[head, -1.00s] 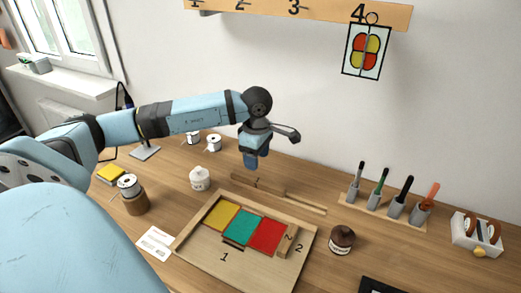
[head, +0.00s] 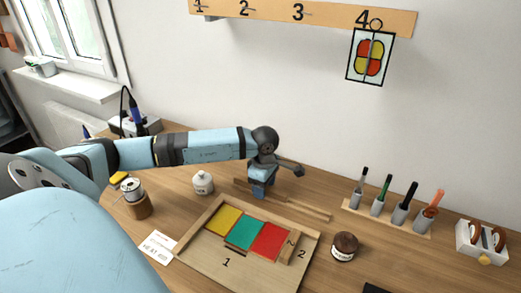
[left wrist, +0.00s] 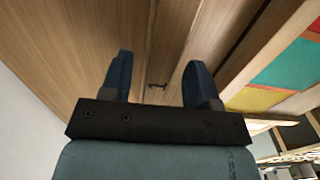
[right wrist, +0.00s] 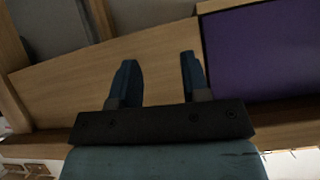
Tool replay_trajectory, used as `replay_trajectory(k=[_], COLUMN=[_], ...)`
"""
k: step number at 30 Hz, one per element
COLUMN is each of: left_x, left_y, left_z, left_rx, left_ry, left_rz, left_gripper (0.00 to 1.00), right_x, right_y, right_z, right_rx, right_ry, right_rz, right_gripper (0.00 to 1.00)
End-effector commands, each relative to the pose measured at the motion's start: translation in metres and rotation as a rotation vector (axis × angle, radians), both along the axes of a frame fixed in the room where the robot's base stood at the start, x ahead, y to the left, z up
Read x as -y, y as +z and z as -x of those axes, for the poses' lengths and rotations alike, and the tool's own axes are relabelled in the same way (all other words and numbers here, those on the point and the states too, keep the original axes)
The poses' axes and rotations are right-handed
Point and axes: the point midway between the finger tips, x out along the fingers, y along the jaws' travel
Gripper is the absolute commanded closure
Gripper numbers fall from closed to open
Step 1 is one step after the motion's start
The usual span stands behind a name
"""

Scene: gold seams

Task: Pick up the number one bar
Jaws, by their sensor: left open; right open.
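The number one bar (head: 297,205) is a long thin wooden strip lying on the bench behind the wooden tray. My left gripper (head: 260,190) is over its left part in the head view and hides some of it. In the left wrist view, the bar (left wrist: 172,45) with a dark "1" runs between the fingers of my open left gripper (left wrist: 160,62). I cannot tell how far above the bar the fingertips are. My right gripper (right wrist: 157,58) is open and empty in the right wrist view; it is not in the head view.
The tray (head: 205,250) holds yellow, green and red panes and a bar marked 2 (head: 291,246). A white jar (head: 202,184) stands left of my left gripper. A brown jar (head: 344,246) and a tool rack (head: 385,218) are to the right.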

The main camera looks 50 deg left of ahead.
Motion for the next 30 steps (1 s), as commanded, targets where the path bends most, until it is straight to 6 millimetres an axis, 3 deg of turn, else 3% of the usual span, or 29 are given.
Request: replay_trajectory(k=[26, 30], left_x=[0.0001, 0.0000], left_y=[-0.0045, -0.0045], left_z=[0.0000, 0.0000], left_rx=[0.000, 0.000], left_ry=[0.000, 0.000], left_rz=[0.000, 0.000], left_gripper=[0.45, 0.72], right_x=[-0.0016, -0.0003], right_y=[-0.0086, -0.0088], right_z=[0.0037, 0.0038], right_rx=[-0.008, -0.008], right_ry=[0.000, 0.003], right_rz=[-0.002, 0.002], right_gripper=[0.57, 0.57])
